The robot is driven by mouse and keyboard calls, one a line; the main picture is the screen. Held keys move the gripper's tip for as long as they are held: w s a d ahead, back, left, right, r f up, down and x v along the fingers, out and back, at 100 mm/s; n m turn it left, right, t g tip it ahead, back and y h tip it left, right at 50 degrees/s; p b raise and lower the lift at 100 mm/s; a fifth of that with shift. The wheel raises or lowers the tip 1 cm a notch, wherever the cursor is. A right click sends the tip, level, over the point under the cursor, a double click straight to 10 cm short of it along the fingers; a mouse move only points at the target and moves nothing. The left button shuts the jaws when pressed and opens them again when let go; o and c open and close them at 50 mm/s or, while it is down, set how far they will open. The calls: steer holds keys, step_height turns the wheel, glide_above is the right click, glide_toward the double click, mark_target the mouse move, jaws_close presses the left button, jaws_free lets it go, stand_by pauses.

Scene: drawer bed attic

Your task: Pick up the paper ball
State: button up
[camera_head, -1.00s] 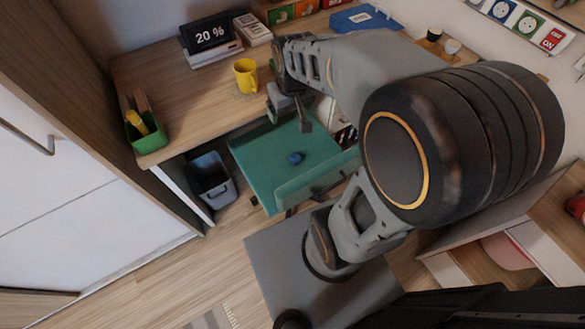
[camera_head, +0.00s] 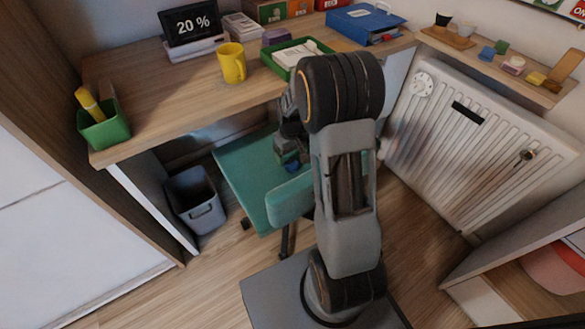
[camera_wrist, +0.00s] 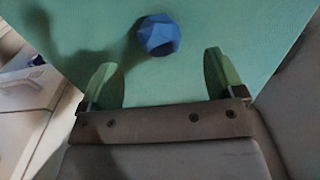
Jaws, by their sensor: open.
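The paper ball (camera_wrist: 159,36) is blue and faceted. It lies on the green chair seat (camera_wrist: 205,35). In the head view the ball (camera_head: 291,166) is partly hidden by my arm, and the seat (camera_head: 243,170) shows beside it. My gripper (camera_wrist: 163,72) is open and empty in the wrist view, with its two green fingers apart. The ball is just beyond the fingertips, roughly in line with the gap between them, and does not touch them. In the head view my arm hides most of the gripper.
The wooden desk (camera_head: 180,95) stands behind the chair, with a yellow mug (camera_head: 232,62) and a green pen holder (camera_head: 104,124) on it. A grey bin (camera_head: 196,200) stands left of the chair. The chair's backrest (camera_head: 288,199) is close to my arm. A white radiator (camera_head: 480,140) is at right.

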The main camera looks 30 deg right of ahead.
mark_target(292, 162)
step_height(292, 162, down, 5)
steer(key=b, duration=0.2)
steer(key=shift+b, duration=0.3)
steer(key=c, duration=1.1)
stand_by(0.5)
